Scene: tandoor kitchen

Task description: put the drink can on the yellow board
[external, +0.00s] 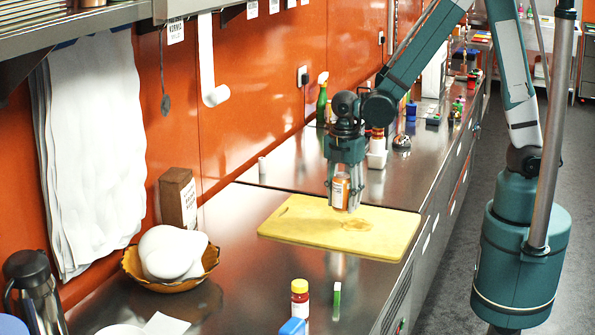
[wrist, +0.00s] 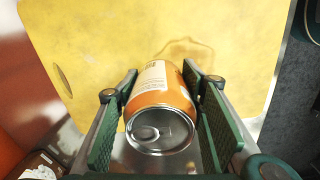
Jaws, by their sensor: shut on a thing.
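The drink can (external: 341,190) is orange with a pale label, and my gripper (external: 343,202) is shut on it. In the external view the can hangs upright between the fingers, over the yellow board (external: 300,236). In the wrist view the can (wrist: 160,98) lies between the two green finger pads of my gripper (wrist: 161,115), its silver top facing the camera. The yellow board (wrist: 110,40) fills the background behind it. I cannot tell whether the can's bottom touches the board.
A basket (external: 132,268) with white dough-like rounds stands left of the board, with a brown box (external: 178,198) behind it. A red-and-yellow bottle (external: 299,300) and a green-and-white item (external: 336,300) stand in front. Several bottles and containers stand farther back. The board's surface is otherwise clear.

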